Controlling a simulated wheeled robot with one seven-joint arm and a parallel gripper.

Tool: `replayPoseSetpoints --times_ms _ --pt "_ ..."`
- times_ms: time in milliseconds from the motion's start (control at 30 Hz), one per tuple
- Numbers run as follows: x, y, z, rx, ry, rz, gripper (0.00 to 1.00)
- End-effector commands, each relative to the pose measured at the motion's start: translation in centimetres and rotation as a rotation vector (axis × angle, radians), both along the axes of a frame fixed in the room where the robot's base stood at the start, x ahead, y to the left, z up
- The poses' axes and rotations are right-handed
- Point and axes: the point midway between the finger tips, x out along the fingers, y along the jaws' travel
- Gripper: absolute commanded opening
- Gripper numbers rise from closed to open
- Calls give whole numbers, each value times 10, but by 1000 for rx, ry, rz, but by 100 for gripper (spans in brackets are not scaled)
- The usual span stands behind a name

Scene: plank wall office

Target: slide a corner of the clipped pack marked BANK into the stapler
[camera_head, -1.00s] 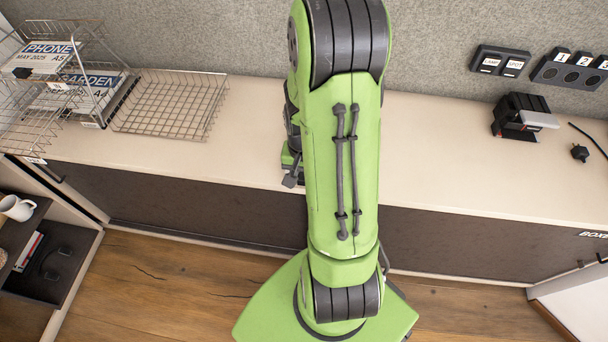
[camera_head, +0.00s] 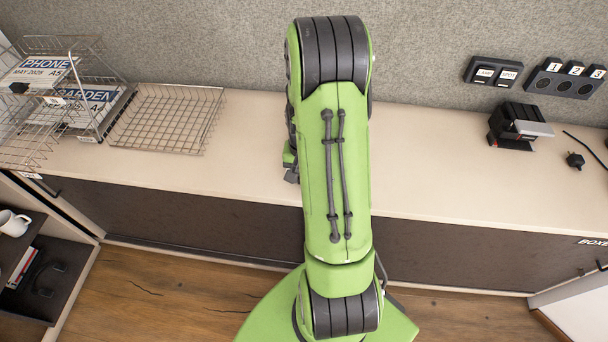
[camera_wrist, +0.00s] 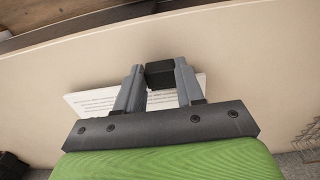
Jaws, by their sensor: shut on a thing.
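In the wrist view, my gripper (camera_wrist: 158,85) is shut on the black clip (camera_wrist: 160,73) of a white printed pack (camera_wrist: 92,101). The pack lies behind the fingers, with its printed left part and a small right part showing. No BANK mark can be read. A dark shape at the wrist view's lower left is probably the stapler.
An empty wire tray (camera_head: 165,120) and a wire rack (camera_head: 75,85) with PHONE and GARDEN packs stand at the left. A black plug (camera_head: 575,160) with a cable lies right of the stapler. Wall sockets (camera_head: 565,80) are above. The worktop (camera_head: 425,155) between arm and stapler is clear.

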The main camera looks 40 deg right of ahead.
Motion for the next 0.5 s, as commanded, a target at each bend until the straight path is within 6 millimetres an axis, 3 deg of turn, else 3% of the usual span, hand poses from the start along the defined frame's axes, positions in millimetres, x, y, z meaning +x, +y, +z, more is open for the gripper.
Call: replayPoseSetpoints --times_ms 67,100,233,267,500 --pt "0 0 1 -1 -1 0 0" --pt "0 0 1 -1 -1 0 44" --pt "0 0 1 -1 -1 0 64" --pt "0 0 1 -1 -1 0 67" --pt "0 0 1 0 0 0 67"
